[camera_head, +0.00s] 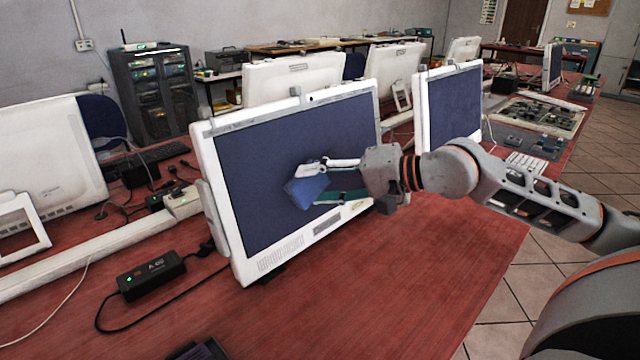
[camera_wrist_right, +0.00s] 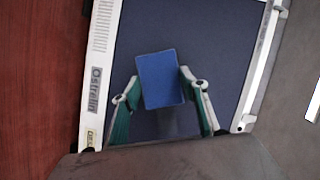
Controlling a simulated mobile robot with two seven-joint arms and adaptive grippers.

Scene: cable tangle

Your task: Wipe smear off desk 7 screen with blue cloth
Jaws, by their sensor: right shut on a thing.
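The blue cloth (camera_head: 307,190) is in my right gripper (camera_head: 325,180), in front of the dark screen (camera_head: 262,150) of the nearest white-framed monitor. In the right wrist view the cloth (camera_wrist_right: 159,80) is a flat blue rectangle between the two fingertips of my right gripper (camera_wrist_right: 160,84), with the dark screen (camera_wrist_right: 220,45) behind it. I cannot tell whether the cloth touches the glass. No smear shows on the visible part of the screen; the part behind the cloth and gripper is hidden. No desk number is readable. My left gripper is not in view.
The monitor stands on a red desk (camera_head: 400,290). A black power adapter (camera_head: 151,275) with cables lies at the left. A second white-framed monitor (camera_head: 450,105) stands to the right, behind my right arm. The desk front is mostly clear.

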